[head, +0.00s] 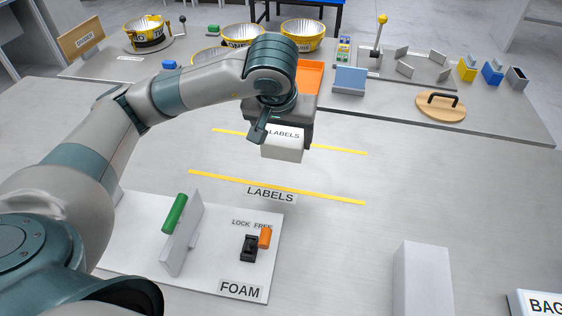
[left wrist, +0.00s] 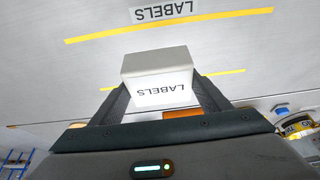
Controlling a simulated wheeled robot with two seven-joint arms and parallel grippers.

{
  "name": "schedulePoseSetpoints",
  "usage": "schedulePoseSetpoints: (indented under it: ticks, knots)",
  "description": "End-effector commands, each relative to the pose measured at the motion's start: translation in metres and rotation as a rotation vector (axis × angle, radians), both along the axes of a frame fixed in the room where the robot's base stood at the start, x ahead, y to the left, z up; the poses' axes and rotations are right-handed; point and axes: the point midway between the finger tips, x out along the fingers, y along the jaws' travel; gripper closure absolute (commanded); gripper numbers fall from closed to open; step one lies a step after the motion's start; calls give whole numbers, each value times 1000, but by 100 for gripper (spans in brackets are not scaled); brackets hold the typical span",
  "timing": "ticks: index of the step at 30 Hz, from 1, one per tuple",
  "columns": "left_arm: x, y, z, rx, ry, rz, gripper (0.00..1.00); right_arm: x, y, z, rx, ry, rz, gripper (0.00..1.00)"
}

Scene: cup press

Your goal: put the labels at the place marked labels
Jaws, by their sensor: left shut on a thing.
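The labels box (head: 281,147) is a small white block with LABELS printed on it. My left gripper (head: 268,135) is shut on it, and it hides part of the box in the head view. In the left wrist view the box (left wrist: 158,72) sits between the two dark fingers. The place marked labels (head: 270,195) is on the grey table, with a LABELS tag and two yellow lines. The box appears over or near the far yellow line; its height above the table is hard to tell. My right gripper is not in view.
A white FOAM board (head: 260,264) with an upright plate and a lock lever lies at the front left. A tall white block (head: 421,278) stands at the front right. Yellow-rimmed bowls (head: 301,35), an orange tray (head: 309,77) and a round lid (head: 440,106) are at the back.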

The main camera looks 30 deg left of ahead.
Motion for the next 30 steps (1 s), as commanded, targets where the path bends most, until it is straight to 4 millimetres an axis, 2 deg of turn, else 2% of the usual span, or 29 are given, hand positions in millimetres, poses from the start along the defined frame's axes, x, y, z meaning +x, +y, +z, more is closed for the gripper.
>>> schedulePoseSetpoints:
  ticks: [8, 14, 24, 30]
  knots:
    - [0, 5, -3, -1, 1, 1, 57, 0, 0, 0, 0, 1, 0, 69]
    - [-1, 23, -15, 0, 4, 4, 57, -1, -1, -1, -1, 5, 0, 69]
    - [-2, 87, -51, 3, 5, 6, 57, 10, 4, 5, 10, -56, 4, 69]
    - [-1, 112, -66, 1, 2, 3, 57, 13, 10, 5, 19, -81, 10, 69]
